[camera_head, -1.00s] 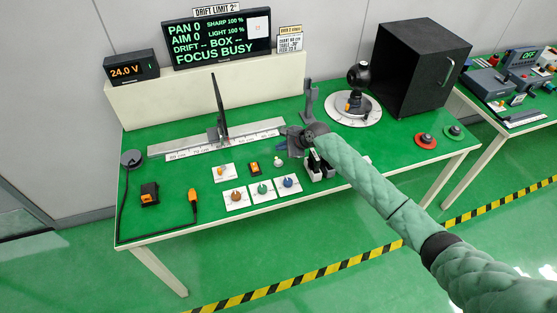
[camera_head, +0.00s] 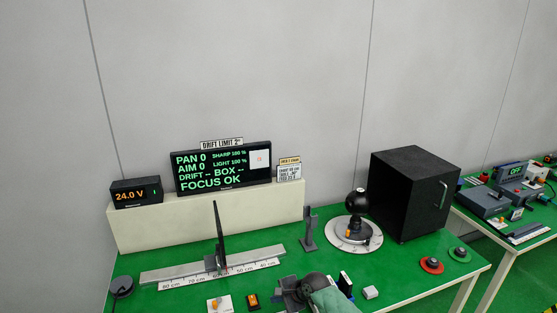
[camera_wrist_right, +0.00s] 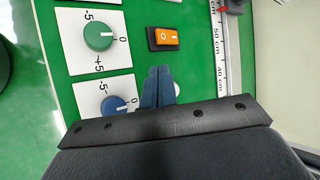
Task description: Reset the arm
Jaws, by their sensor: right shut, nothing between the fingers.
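My right gripper (camera_head: 283,291) is at the bottom of the head view, over the table in front of the ruled rail's right end. Its green-sleeved arm is mostly cut off by the lower edge. In the right wrist view its two blue-grey fingers (camera_wrist_right: 158,86) are together with nothing between them. They are over the panel area, between a blue knob (camera_wrist_right: 114,106) and an orange rocker switch (camera_wrist_right: 166,38). I cannot tell how high above the table they are. A green knob (camera_wrist_right: 99,35) is also there. My left gripper is not in view.
The ruled rail (camera_head: 176,275) carries an upright dark plate (camera_head: 220,235). A display (camera_head: 222,167) reads FOCUS OK, PAN 0, AIM 0. A black ball device stands on a round dial (camera_head: 340,240) beside a black box (camera_head: 412,195).

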